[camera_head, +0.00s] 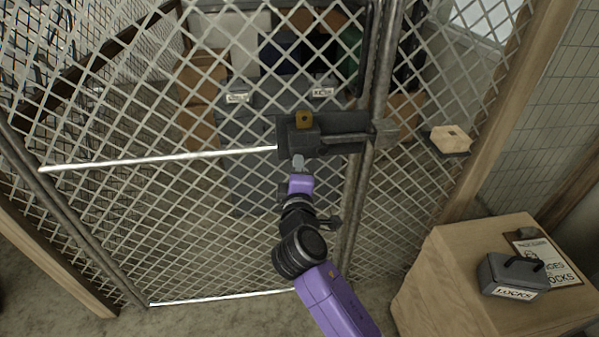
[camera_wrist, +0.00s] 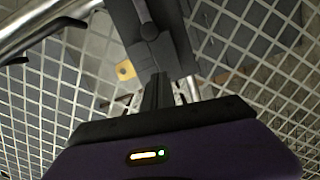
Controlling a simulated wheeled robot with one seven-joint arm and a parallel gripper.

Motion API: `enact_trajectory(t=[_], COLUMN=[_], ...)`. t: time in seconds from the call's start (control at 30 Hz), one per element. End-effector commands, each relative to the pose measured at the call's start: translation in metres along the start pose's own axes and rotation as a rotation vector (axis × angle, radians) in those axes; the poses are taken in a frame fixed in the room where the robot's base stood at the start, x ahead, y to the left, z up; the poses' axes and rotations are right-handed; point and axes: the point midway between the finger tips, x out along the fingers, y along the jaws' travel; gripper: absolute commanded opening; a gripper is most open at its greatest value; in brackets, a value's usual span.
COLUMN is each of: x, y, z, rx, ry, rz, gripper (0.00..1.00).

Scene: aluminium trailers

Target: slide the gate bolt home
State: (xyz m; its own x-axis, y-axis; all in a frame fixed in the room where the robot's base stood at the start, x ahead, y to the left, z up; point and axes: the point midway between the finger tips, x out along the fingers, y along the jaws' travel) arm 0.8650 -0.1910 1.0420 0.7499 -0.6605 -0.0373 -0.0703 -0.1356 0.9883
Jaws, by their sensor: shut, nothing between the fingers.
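The gate bolt (camera_head: 345,138) is a dark bar lying level on a dark plate (camera_head: 286,128) fixed to the wire-mesh gate. A brass-coloured tab (camera_head: 304,119) stands on the plate's upper left. A grey block (camera_head: 383,132) sits at the post on the right; I cannot tell whether the bolt's end is inside it. My gripper (camera_head: 298,158) is shut and empty, just below the plate's left part. In the wrist view the closed fingers (camera_wrist: 157,92) point at the dark bolt assembly (camera_wrist: 152,40); I cannot tell whether they touch it.
A wooden cabinet (camera_head: 445,285) stands at the lower right, with a grey box labelled locks (camera_head: 512,275) and a clipboard (camera_head: 540,255) on it. A small shelf with a wooden block (camera_head: 450,138) is right of the post. Boxes and cases stand behind the mesh.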

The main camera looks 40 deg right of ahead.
Motion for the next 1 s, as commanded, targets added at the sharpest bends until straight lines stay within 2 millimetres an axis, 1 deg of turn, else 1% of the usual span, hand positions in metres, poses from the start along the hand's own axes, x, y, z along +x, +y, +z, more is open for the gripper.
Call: enact_trajectory(t=[0.03, 0.17, 0.23, 0.4, 0.57, 0.9, 0.97, 1.0], x=[0.011, 0.035, 0.036, 0.041, 0.042, 0.042, 0.043, 0.044], y=[0.003, 0.002, 0.002, 0.001, 0.0, 0.0, 0.002, 0.004], z=[0.0, 0.0, 0.014, 0.032, 0.038, 0.04, 0.045, 0.051], rx=[0.001, 0.002, 0.001, 0.002, 0.002, 0.002, 0.001, 0.001], ry=[-0.002, -0.001, -0.004, -0.001, 0.001, 0.001, -0.001, -0.002], rz=[0.0, -0.001, -0.003, -0.002, -0.001, -0.001, -0.002, -0.002], gripper=[0.0, 0.0, 0.0, 0.0, 0.0, 0.0, 0.0, 0.0])
